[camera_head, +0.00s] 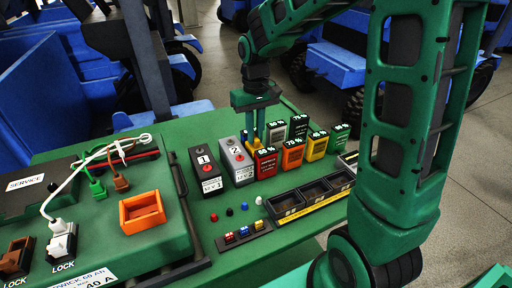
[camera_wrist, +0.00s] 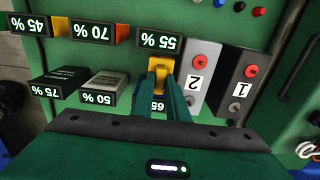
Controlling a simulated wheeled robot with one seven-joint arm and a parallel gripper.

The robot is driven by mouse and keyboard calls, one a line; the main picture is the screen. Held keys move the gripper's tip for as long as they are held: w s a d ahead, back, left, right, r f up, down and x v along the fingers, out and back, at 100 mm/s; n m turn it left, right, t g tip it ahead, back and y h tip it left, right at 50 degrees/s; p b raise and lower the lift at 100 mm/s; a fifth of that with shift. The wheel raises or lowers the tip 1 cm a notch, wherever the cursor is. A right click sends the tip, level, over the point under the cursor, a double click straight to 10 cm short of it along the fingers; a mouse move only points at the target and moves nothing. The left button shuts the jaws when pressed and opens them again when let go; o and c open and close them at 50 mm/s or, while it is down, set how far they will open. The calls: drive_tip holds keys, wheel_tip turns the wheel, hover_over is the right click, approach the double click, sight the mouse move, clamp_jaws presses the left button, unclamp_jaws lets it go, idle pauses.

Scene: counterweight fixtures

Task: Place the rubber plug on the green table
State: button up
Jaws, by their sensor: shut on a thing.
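The green table (camera_head: 225,198) carries labelled blocks and small parts. My gripper (camera_head: 252,137) reaches down among the blocks, behind the red 55 % block (camera_head: 265,163). In the wrist view my gripper (camera_wrist: 161,67) has its fingers close together, with yellow at the tips. It appears shut on the 65 % block (camera_wrist: 157,105), which is mostly hidden by the fingers. Small round pieces in red (camera_head: 213,217), black (camera_head: 229,211), blue (camera_head: 244,206) and white (camera_head: 258,200) lie on the table. I cannot tell which piece is the rubber plug.
Batteries 1 (camera_head: 206,172) and 2 (camera_head: 237,161) stand left of my gripper. Orange (camera_head: 292,154) and yellow (camera_head: 317,146) blocks stand to its right. A black tray (camera_head: 287,207) lies in front. An orange open box (camera_head: 142,213) sits on the case at left.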

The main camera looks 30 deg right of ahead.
sight(255, 148)
drive_tip(key=shift+f, duration=2.9)
drive_tip(key=shift+f, duration=0.1)
drive_tip(key=o, duration=0.5)
